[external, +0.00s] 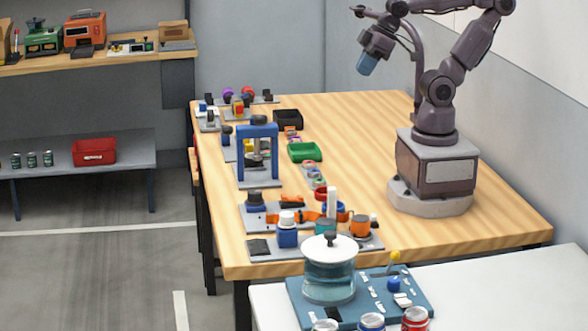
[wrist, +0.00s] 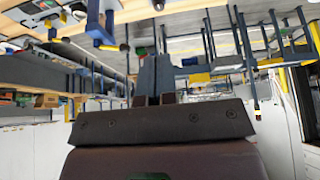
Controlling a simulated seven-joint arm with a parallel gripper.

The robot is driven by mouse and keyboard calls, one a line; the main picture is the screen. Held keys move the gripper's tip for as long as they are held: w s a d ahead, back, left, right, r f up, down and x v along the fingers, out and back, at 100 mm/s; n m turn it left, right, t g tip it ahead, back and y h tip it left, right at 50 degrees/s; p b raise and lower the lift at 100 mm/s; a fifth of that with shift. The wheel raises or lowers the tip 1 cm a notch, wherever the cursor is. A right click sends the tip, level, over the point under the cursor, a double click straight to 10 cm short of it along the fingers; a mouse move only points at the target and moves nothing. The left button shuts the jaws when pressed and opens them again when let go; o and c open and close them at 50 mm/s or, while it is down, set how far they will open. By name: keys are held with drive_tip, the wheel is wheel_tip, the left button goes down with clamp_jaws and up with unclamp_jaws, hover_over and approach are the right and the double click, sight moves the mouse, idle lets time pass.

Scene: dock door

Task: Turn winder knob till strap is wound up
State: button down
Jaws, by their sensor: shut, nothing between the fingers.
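A station on a grey plate at the near left of the wooden table, in the external view, carries an orange strap-like band (external: 308,216). A dark knob on a block (external: 255,198) stands at its left end; I cannot tell for sure if it is the winder knob. How much strap is wound is too small to see. My gripper (external: 366,66) is raised high above the back of the table, far from the station and touching nothing. In the wrist view my gripper (wrist: 153,60) has its fingers together, empty. The station cannot be made out there.
A blue press frame (external: 258,145) stands behind the station, with a green tray (external: 305,152) and a black bin (external: 288,119) farther back.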

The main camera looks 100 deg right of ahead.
drive_tip(key=c, duration=1.3)
unclamp_jaws()
drive_tip(key=shift+w+f, duration=0.1)
drive_tip(key=shift+f, duration=0.15)
drive_tip(key=o, duration=0.7)
drive_tip(key=shift+w+f+g, duration=0.8)
drive_tip(key=shift+f+g, duration=0.1)
drive_tip(key=shift+f, duration=0.1)
drive_tip(key=shift+c, duration=0.2)
drive_tip(key=n+g, duration=0.4)
drive_tip(key=n, duration=0.5)
approach(255, 191)
wheel_tip(255, 191, down, 10)
drive_tip(key=shift+r, duration=0.1)
